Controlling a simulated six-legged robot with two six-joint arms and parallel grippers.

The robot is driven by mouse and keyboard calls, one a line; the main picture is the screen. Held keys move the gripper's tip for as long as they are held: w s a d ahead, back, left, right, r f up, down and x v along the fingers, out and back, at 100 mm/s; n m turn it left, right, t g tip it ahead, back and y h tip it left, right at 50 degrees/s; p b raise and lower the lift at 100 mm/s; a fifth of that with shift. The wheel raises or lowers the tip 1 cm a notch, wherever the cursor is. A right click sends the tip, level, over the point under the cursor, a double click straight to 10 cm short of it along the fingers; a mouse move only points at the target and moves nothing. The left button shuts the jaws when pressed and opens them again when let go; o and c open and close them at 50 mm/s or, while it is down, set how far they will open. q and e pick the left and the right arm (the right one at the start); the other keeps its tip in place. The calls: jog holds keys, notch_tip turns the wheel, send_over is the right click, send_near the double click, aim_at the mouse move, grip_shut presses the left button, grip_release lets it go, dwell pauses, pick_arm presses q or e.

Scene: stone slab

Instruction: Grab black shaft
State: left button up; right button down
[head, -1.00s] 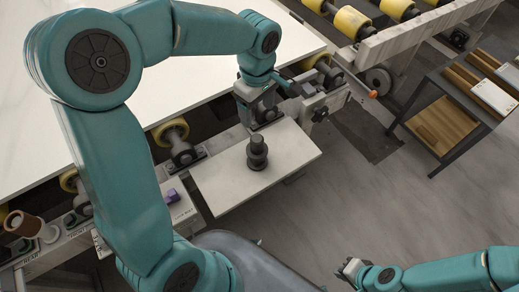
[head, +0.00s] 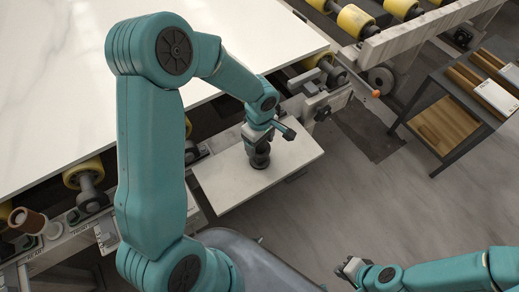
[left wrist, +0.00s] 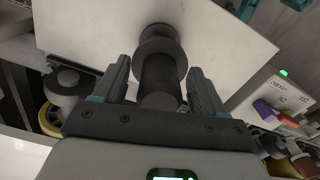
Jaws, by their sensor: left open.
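The black shaft (head: 260,158) stands on a pale board in the head view, its upper part hidden by my left gripper (head: 257,137). In the left wrist view the shaft (left wrist: 160,78) lies between the two fingers of my left gripper (left wrist: 160,88), with its wider flange beyond the fingertips. The fingers are open, with a gap on each side of the shaft. My right gripper (head: 348,268) is low at the right of the head view, away from the shaft; its jaw opening is too small to tell.
The pale board (head: 225,190) juts out from the machine's edge. A large white slab (head: 60,100) lies behind on yellow rollers (head: 355,20). A shelf cart (head: 440,125) stands at the right. Open floor (head: 350,205) lies between the board and the cart.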

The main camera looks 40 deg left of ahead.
pick_arm(q)
grip_shut()
jog(key=shift+r, duration=0.15)
